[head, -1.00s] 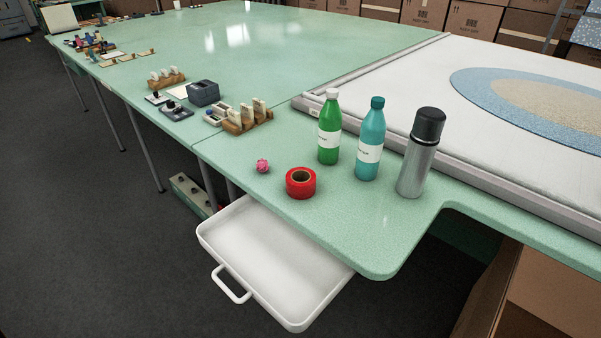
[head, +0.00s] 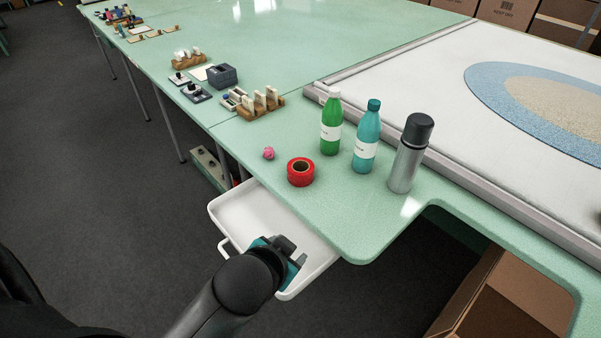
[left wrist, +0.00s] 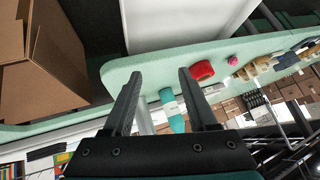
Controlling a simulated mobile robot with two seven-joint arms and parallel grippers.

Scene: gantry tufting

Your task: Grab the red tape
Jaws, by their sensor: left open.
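The red tape (head: 300,172) is a roll lying flat on the green table near its front edge. It also shows in the left wrist view (left wrist: 202,71), just beyond the right finger. My left gripper (head: 291,252) is over the white tray, in front of the table edge and short of the tape. In the left wrist view its two fingers (left wrist: 158,82) are apart with nothing gripped between them. My right gripper is in neither view.
A pink ball (head: 268,153) lies left of the tape. A green bottle (head: 331,125), a teal bottle (head: 366,140) and a grey flask (head: 408,155) stand to its right. The white tray (head: 232,207) juts out below the table edge. An open cardboard box (head: 520,300) is at lower right.

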